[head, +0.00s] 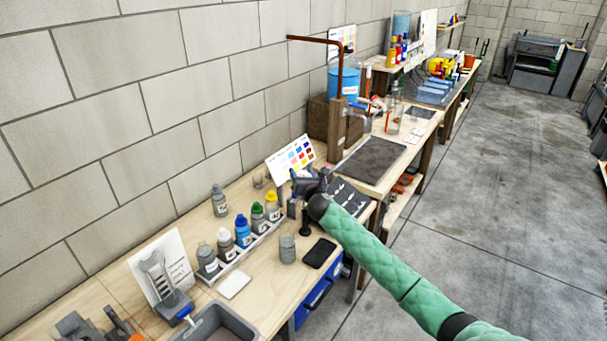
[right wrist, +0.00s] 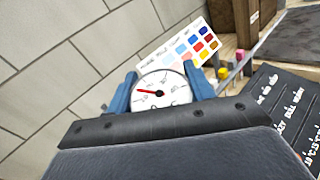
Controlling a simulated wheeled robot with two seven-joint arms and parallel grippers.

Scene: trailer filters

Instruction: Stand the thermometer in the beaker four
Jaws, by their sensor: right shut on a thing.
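My right gripper (head: 308,184) is above the bench, in front of the colour chart. In the right wrist view its two blue fingers (right wrist: 161,84) are closed on the thermometer (right wrist: 163,92), which has a round white dial and a red needle. The thermometer's stem is hidden there, and I cannot make the thermometer out clearly in the head view. A clear beaker (head: 288,248) stands upright on the bench, nearer to me and below-left of the gripper, apart from it. Its number is too small to read. My left gripper is not in view.
A rack of several capped bottles (head: 243,231) stands left of the beaker. A black phone-like slab (head: 319,253) lies to its right, a white card (head: 233,285) in front. The colour chart (head: 294,157) leans behind. A grey tray (head: 215,331) is at the near edge.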

